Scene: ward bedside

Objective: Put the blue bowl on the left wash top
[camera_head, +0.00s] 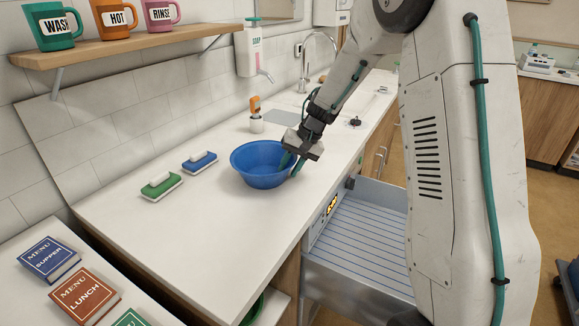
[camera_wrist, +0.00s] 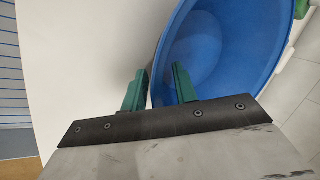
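The blue bowl (camera_head: 258,166) stands upright on the white counter top (camera_head: 190,230), near its front edge. It also fills the upper middle and right of the wrist view (camera_wrist: 215,45). My gripper (camera_head: 291,167) is at the bowl's right rim, pointing down. In the wrist view my gripper (camera_wrist: 158,80) has one green finger inside the bowl and the other just outside, with the rim between them. A gap shows between the fingers, so it looks open around the rim. Any contact with the rim is hard to see. I cannot tell which surface is the left wash top.
An open metal drawer (camera_head: 360,245) juts out at front right. Menu books (camera_head: 84,295) lie at lower left. Mugs stand on a shelf (camera_head: 130,45).

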